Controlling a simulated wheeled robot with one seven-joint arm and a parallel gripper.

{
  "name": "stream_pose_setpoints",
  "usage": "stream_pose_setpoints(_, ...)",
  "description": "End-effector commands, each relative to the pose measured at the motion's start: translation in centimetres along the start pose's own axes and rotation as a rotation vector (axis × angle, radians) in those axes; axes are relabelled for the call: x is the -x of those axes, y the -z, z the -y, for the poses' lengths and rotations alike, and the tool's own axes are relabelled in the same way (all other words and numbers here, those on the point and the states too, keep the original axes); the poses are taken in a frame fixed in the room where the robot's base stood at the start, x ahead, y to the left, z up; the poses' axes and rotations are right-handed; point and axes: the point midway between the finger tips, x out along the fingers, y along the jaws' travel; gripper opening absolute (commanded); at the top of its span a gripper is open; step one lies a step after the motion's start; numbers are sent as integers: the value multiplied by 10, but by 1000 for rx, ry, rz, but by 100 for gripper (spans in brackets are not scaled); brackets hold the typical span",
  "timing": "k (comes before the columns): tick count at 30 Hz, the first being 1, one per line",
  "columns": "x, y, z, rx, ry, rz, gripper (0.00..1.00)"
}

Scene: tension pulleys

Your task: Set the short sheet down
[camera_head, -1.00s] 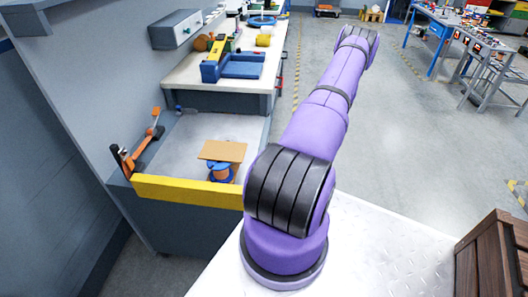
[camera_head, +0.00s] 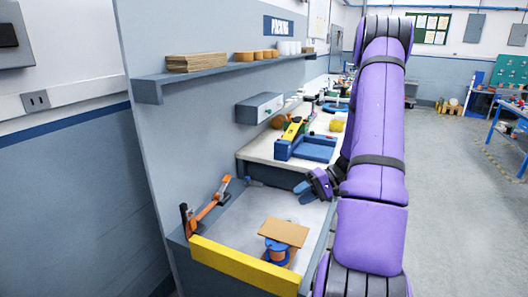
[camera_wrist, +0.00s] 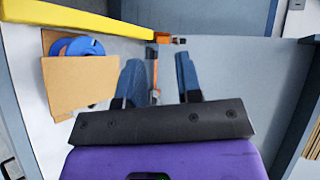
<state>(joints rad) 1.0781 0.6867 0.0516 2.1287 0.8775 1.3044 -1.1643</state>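A tan sheet (camera_head: 284,232) lies on top of a blue spool (camera_head: 277,248) inside the grey bay behind the yellow rail. In the wrist view the sheet (camera_wrist: 82,84) is at the left, with the blue spool (camera_wrist: 88,46) partly behind it. Another tan piece shows under the spool. My gripper (camera_head: 304,193) hangs near the right back of the bay, apart from the sheet. In the wrist view its two blue fingers (camera_wrist: 158,78) stand wide apart with nothing held between them. An orange tool shows beyond that gap.
The yellow rail (camera_head: 243,266) edges the front of the bay. The orange tool (camera_head: 208,208) stands at its left side. A blue and yellow fixture (camera_head: 312,148) sits on the bench behind. A wall shelf (camera_head: 225,72) carries a stack of tan sheets (camera_head: 197,62) and several rolls.

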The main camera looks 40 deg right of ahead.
Motion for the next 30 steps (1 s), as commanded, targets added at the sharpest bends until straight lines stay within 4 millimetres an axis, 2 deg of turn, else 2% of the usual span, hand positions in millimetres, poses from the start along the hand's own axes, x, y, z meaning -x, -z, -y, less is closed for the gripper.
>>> stream_pose_setpoints(1, -6, -2, 22, 19, -48, 37, 32)
stream_pose_setpoints(6, -25, -19, 81, 57, -212, 138, 32)
stream_pose_setpoints(15, -54, -65, 171, 157, -501, 229, 32)
stream_pose_setpoints(21, -68, -105, 219, 250, -677, 226, 32)
stream_pose_setpoints(30, -78, -171, 273, 420, -884, 132, 32)
